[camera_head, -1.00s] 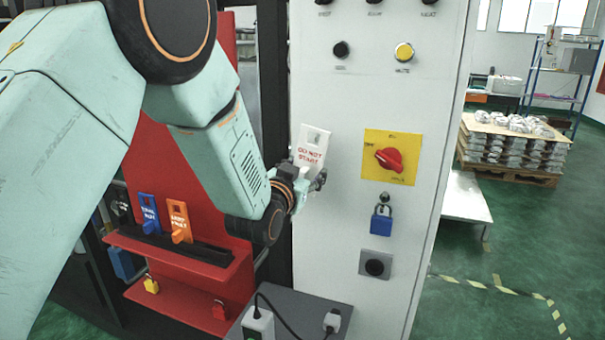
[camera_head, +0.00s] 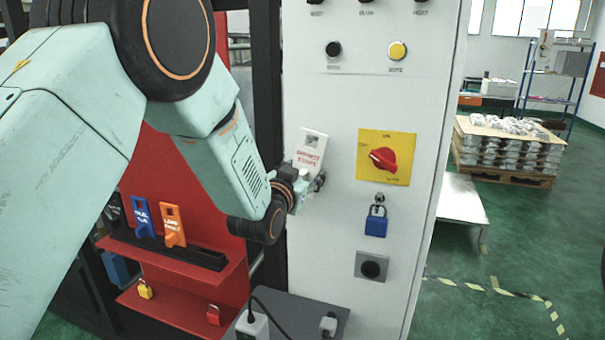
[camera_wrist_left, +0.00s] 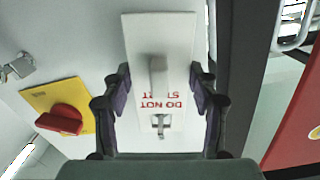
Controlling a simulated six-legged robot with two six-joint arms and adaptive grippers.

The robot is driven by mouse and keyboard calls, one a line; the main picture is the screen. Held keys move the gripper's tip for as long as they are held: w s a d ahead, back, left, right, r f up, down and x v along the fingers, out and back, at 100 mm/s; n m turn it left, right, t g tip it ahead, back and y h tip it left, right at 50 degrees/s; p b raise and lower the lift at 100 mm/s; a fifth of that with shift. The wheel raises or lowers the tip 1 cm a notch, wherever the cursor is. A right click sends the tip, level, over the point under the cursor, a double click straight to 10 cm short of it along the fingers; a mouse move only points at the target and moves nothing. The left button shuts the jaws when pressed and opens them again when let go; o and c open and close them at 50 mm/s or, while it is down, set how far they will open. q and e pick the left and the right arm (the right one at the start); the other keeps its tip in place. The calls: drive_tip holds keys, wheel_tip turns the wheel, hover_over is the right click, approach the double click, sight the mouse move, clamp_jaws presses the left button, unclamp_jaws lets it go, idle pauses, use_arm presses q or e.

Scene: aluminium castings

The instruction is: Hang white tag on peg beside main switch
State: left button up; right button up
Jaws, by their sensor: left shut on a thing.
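The white tag (camera_head: 311,150) with red "DO NOT START" lettering is in my left gripper (camera_head: 307,182), in front of the grey cabinet face, left of the main switch (camera_head: 383,159). The switch is a red knob on a yellow plate. In the left wrist view, the tag (camera_wrist_left: 145,55) appears upside down between the fingers of my left gripper (camera_wrist_left: 160,95), with a grey tab on its face. A small metal piece shows at its slot (camera_wrist_left: 160,125); I cannot tell whether the peg passes through it. The peg is not clearly visible. My right gripper is out of view.
Blue and orange tags (camera_head: 172,224) stand on a red rack (camera_head: 190,262) at left. A grey box top with a cable (camera_head: 298,315) is below.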

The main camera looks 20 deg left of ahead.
use_arm(q)
drive_tip(key=o, duration=1.1)
drive_tip(key=shift+s+a, duration=0.15)
drive_tip(key=shift+o, duration=0.6)
drive_tip(key=s, duration=1.1)
drive_tip(key=shift+s+r, duration=0.3)
drive_tip(key=shift+s, duration=0.1)
drive_tip(key=shift+w, duration=0.15)
drive_tip(key=w, duration=1.1)
drive_tip(key=shift+w+f, duration=0.15)
drive_tip(key=shift+f, duration=0.15)
